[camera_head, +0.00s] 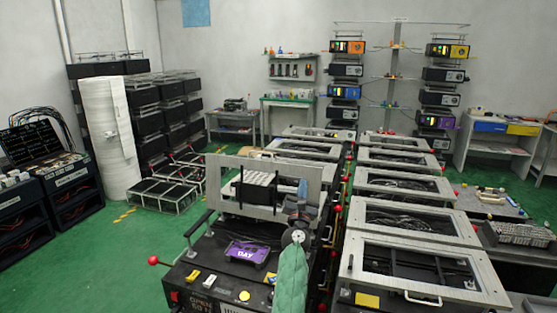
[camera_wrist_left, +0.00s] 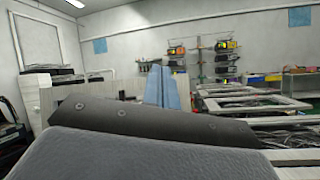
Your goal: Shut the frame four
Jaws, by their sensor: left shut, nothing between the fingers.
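In the head view, one light grey frame (camera_head: 222,180) stands raised, close to upright, over the nearest dark fixture (camera_head: 213,248). No number on it can be read, so I cannot tell whether it is frame four. My left gripper (camera_head: 302,187) is in front of the right part of this frame, with its bluish fingers together and nothing held. I cannot tell whether it touches the frame. In the left wrist view the blue fingers (camera_wrist_left: 162,88) are closed and point up. My right gripper is not in view.
Several other frames lie flat on their fixtures, such as the near right one (camera_head: 452,262). A red-knobbed lever (camera_head: 153,260) sticks out at the near fixture's left. A purple label box (camera_head: 247,252) sits on that fixture. Green floor (camera_head: 130,270) is free to the left.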

